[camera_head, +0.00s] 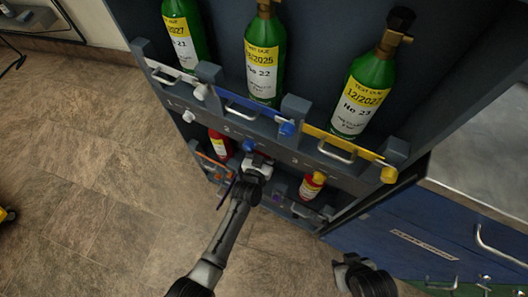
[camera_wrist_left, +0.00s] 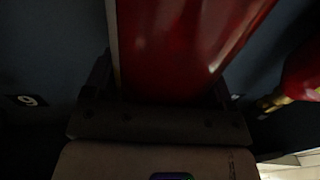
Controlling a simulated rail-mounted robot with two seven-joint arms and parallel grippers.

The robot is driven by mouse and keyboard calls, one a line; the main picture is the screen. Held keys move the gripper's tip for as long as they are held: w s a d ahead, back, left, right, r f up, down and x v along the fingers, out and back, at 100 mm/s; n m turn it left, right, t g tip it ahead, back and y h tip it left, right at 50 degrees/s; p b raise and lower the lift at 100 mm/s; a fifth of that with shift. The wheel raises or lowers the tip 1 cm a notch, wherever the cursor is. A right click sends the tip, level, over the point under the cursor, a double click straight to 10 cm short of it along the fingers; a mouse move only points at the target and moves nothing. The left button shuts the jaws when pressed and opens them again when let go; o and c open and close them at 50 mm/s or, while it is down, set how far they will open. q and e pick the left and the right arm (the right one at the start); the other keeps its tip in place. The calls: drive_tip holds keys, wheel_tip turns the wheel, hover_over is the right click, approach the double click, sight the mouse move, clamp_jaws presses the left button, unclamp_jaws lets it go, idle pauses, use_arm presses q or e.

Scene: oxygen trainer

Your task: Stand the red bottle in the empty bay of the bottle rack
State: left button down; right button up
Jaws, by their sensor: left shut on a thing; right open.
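The bottle rack (camera_head: 232,125) is dark grey-blue, with several bays on two levels. The red bottle (camera_wrist_left: 185,45) fills the upper middle of the left wrist view, between the jaws of my left gripper (camera_wrist_left: 165,92). My left arm reaches into the lower level at its middle bay, and my left gripper (camera_head: 259,166) is shut on the bottle. In the head view the held bottle is hidden behind the upper shelf edge and my gripper, so I cannot tell whether it touches the bay floor. My right gripper (camera_head: 358,268) is open and empty, low in front of the rack.
Lower-level red bottles stand left (camera_head: 218,145) and right (camera_head: 312,186) of my left gripper. Green bottles (camera_head: 265,55) stand above, behind white, blue and yellow latch bars (camera_head: 335,146). A blue cabinet (camera_head: 430,240) adjoins at right.

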use_arm(q)
wheel_tip(320, 180, down, 2)
drive_tip(key=shift+s+f+b, duration=0.1)
drive_tip(key=shift+f+b, duration=0.05)
drive_tip(key=shift+b, duration=0.55)
use_arm(e)
wheel_tip(320, 180, down, 2)
drive_tip(key=shift+s+a+f, duration=0.1)
drive_tip(key=shift+s+f, duration=0.05)
use_arm(q)
drive_tip(key=shift+f, duration=0.1)
use_arm(e)
drive_tip(key=shift+w, duration=0.2)
use_arm(q)
unclamp_jaws()
drive_tip(key=shift+f, duration=0.25)
